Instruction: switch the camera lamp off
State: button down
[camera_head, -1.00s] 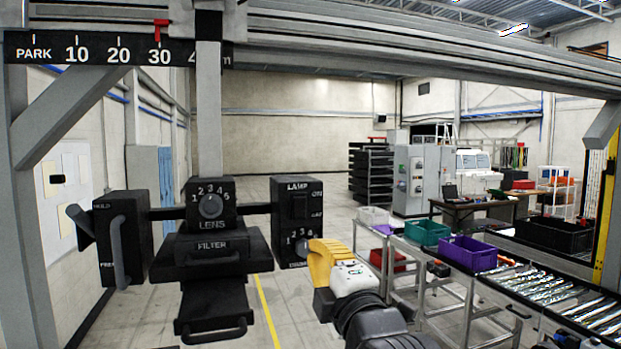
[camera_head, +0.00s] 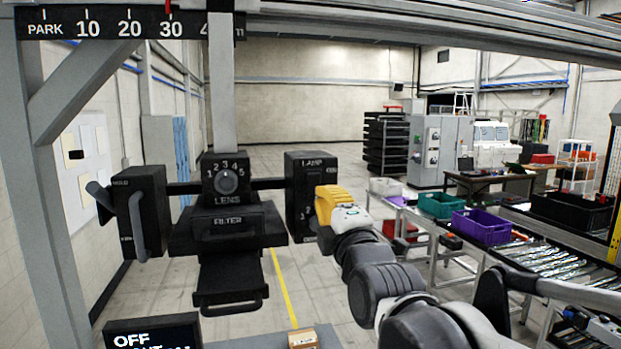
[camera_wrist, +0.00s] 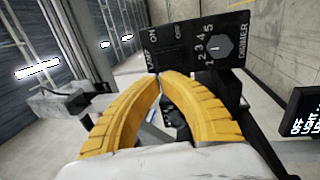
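The camera rig's black lamp box (camera_head: 302,172) hangs right of the lens box in the head view, with the word LAMP at its top. In the wrist view the lamp box (camera_wrist: 185,38) shows rotated, with LAMP, ON and OFF lettering and a grey dimmer knob (camera_wrist: 220,46) beside numbers 1 to 5. The position of the lamp switch is too dark to tell. My gripper (camera_wrist: 161,76) has its yellow fingertips together, with nothing seen between them, and points at the lamp box near its lower edge. In the head view my gripper (camera_head: 323,197) overlaps the box's right side and hides part of the dimmer; contact cannot be told.
The lens box (camera_head: 226,180), filter box (camera_head: 228,226) and a lever box (camera_head: 140,212) hang left of the lamp box. A dark display (camera_head: 152,333) reading OFF stands low at front. Bins and a conveyor lie right.

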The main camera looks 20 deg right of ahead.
aim_at(311, 176)
jog(key=w, duration=0.2)
jog(key=w+r+p, duration=0.1)
jog(key=w, duration=0.5)
jog(key=shift+r+p, duration=0.25)
jog(key=shift+p, duration=0.15)
jog(key=shift+w+r+b, duration=0.2)
jog(key=shift+w+b, duration=0.1)
jog(key=shift+w, duration=0.1)
jog(key=shift+s, duration=0.15)
